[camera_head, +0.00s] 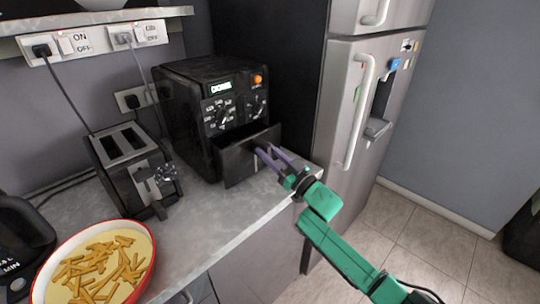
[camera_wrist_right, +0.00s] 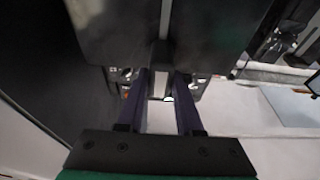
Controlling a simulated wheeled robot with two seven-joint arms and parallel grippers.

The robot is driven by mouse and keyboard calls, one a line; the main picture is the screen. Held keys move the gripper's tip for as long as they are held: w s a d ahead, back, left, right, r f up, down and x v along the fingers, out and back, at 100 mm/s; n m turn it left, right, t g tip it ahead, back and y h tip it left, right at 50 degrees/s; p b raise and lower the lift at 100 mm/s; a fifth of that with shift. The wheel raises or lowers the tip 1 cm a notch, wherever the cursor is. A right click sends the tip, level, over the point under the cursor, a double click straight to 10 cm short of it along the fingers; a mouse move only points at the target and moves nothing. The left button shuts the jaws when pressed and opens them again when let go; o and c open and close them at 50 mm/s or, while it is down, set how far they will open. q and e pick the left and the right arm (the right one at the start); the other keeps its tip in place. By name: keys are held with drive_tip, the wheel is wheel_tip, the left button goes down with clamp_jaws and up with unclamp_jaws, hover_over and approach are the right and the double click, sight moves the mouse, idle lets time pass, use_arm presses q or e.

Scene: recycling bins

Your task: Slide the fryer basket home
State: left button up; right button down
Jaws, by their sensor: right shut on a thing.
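The black air fryer (camera_head: 205,95) stands on the grey counter with a lit display and an orange button. Its basket (camera_head: 238,164) is pulled partly out, with a dark opening showing behind its front panel. My right gripper (camera_head: 266,157) reaches in from the right and is shut on the basket's handle, its purple fingers at the panel. In the wrist view the dark basket front (camera_wrist_right: 110,35) fills the top, and the handle (camera_wrist_right: 160,85) lies between the fingers of my right gripper (camera_wrist_right: 160,100). My left gripper is not in view.
A toaster (camera_head: 130,165) stands left of the fryer. A red-rimmed bowl (camera_head: 150,262) of fries sits at the counter's front left, near a black kettle (camera_head: 22,245). A fridge (camera_head: 345,100) stands to the right. Cords hang from wall sockets (camera_head: 95,40).

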sight(256, 145)
drive_tip(key=shift+f+b+x, duration=0.15)
drive_tip(key=shift+b+x, duration=0.65)
drive_tip(key=shift+x, duration=0.05)
drive_tip(key=shift+f+b+x, duration=0.2)
drive_tip(key=shift+b+x, duration=0.6)
drive_tip(key=shift+x, duration=0.05)
drive_tip(key=shift+f+b+x, duration=0.15)
drive_tip(key=shift+b+x, duration=0.65)
drive_tip(key=shift+x, duration=0.1)
drive_tip(key=shift+c, duration=2.4)
unclamp_jaws()
drive_tip(key=shift+a, duration=0.15)
